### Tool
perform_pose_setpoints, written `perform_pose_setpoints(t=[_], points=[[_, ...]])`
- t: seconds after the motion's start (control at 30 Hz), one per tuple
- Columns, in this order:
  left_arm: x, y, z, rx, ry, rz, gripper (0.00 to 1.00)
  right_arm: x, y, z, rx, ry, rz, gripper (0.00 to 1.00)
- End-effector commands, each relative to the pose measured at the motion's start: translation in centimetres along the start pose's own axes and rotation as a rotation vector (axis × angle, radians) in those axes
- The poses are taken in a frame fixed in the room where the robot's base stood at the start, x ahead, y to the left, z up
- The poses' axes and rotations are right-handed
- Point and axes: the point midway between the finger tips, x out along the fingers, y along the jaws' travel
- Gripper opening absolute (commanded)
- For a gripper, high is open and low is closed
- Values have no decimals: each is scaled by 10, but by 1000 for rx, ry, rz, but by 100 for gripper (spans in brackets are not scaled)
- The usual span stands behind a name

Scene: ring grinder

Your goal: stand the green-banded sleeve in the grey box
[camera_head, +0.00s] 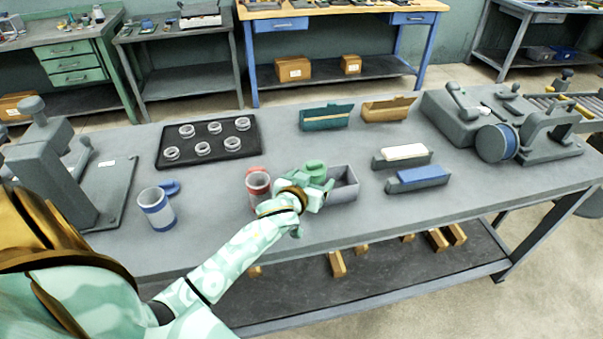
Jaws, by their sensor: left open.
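The grey box (344,190) is an open-topped bin near the front middle of the bench; my gripper covers its left end. My left gripper (320,186) is open at that left end, and its fingers are small and hard to make out. A green rounded piece (315,167) shows just behind the gripper. I cannot make out a green-banded sleeve; the gripper may hide it. A red-banded sleeve (258,184) stands upright left of the gripper, close to my wrist. A blue-banded sleeve (157,210) stands upright farther left. My right gripper is not in view.
A black tray (165,156) with several metal rings lies behind. Blocks with white (403,152) and blue (422,174) tops lie right of the box. A grey press (50,165) stands at left, a grinder (495,143) at right.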

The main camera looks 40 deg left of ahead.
Motion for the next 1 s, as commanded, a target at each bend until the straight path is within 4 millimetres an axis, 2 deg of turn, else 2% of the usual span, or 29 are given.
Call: perform_pose_setpoints(t=[0.17,0.4,0.53,0.7,1.0], points=[[-39,0,-3,-2,0,0,79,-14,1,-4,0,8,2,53],[-105,0,-4,-3,2,0,79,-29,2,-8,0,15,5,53],[-132,0,-2,-1,1,-1,79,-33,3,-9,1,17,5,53],[-152,0,-2,-1,3,-1,79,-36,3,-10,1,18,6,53],[-157,0,-1,7,-1,-2,79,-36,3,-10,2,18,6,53]])
